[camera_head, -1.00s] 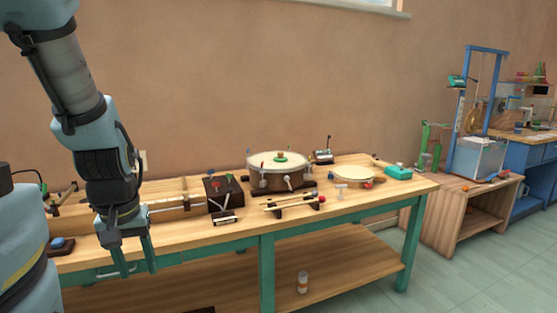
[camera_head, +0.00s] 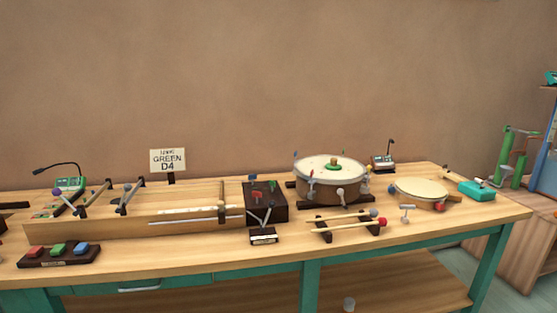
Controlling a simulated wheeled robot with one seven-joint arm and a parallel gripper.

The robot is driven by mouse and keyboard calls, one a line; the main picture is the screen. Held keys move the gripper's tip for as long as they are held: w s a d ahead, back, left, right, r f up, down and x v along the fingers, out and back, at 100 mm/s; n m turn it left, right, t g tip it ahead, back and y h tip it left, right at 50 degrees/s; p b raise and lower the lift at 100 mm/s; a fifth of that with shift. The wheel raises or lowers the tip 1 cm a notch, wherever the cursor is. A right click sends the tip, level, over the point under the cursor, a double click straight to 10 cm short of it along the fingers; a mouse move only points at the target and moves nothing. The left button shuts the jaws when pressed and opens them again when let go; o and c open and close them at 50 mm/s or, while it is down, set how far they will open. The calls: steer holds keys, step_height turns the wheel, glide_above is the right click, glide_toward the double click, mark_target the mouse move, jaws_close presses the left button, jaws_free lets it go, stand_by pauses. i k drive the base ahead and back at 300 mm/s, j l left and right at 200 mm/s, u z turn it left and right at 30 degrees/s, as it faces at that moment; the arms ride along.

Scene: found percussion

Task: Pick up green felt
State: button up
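Several green things are in view, and I cannot tell by looks which is the felt. A green disc (camera_head: 332,168) with a tan knob lies on top of the round drum (camera_head: 318,171). Small coloured pieces, one of them green, stand on a dark box (camera_head: 265,200) left of the drum. My gripper is not in view.
The wooden table (camera_head: 200,265) has free room along its front edge. A sign reading "GREEN D4" (camera_head: 167,160) stands behind a long wooden stringed instrument (camera_head: 150,220). Mallets rest on a rack (camera_head: 350,224). A flat drum (camera_head: 421,190) and a teal box (camera_head: 477,190) stand at right.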

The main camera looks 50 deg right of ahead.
mark_target(333, 166)
steer(key=k+l+u, duration=0.1)
steer(key=l+u, duration=0.15)
steer(key=l, duration=0.2)
steer(key=k+l+u, duration=0.25)
steer(key=l, duration=0.2)
steer(key=k+l+u, duration=0.2)
steer(key=l, duration=0.25)
steer(key=k+l+u, duration=0.1)
steer(key=l+u, duration=0.15)
steer(key=l, duration=0.15)
steer(key=k+l+u, duration=0.25)
steer(key=k+l, duration=0.65)
steer(key=l, duration=0.15)
steer(key=k+l+u, duration=0.1)
steer(key=k+l, duration=0.55)
steer(key=l, duration=0.15)
